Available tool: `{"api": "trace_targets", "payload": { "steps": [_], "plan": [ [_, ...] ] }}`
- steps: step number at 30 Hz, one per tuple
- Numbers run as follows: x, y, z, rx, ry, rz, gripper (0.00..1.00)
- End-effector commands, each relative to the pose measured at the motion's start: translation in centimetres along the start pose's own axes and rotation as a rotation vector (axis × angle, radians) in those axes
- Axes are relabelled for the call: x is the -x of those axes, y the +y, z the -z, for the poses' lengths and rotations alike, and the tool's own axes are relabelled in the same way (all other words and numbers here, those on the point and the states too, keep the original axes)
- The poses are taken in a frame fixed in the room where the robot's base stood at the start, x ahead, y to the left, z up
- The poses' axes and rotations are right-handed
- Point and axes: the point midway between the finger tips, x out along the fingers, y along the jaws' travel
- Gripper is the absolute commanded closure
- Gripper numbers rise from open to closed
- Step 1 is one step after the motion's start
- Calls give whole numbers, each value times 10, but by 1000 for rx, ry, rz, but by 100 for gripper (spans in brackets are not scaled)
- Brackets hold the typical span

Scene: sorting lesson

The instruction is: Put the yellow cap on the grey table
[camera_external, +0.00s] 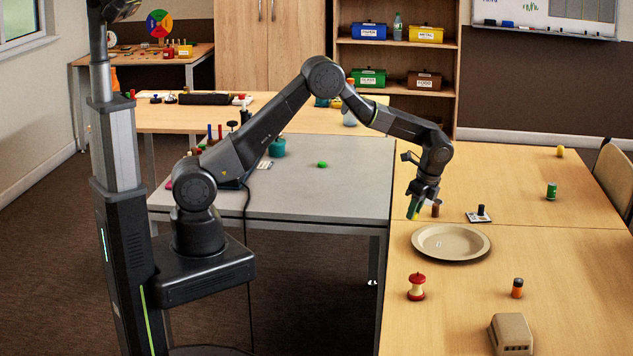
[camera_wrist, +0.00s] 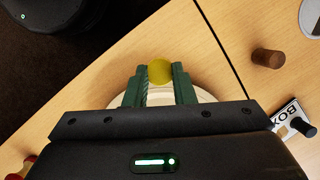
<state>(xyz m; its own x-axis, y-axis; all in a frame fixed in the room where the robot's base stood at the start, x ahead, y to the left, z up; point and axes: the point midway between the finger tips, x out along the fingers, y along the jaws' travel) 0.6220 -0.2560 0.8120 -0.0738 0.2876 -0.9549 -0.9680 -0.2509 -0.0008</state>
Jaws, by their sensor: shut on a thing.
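The yellow cap (camera_wrist: 160,72) is held between the green fingertips of my gripper (camera_wrist: 159,82) in the wrist view. In the external view my gripper (camera_external: 414,209) points down over the wooden table (camera_external: 400,290), near its left edge and just left of and behind the beige plate. The cap is hard to make out there. The grey table (camera_external: 330,200) stands to the left of my gripper. It bears a small green piece (camera_external: 322,165), a teal pot (camera_external: 277,148) and some items near my arm. Its front middle is bare.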

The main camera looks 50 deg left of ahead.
Motion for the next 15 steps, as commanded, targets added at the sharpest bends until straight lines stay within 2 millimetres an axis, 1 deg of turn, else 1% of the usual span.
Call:
{"api": "trace_targets", "payload": {
  "steps": [1,3,8,9,15],
  "plan": [
    [8,6,19,-108,2,36,98],
    [19,13,40,-257,1,82,98],
    [41,33,89,-591,1,186,98],
    [47,39,101,-674,2,212,98],
    [76,74,157,-1072,2,334,98]
  ]
}}
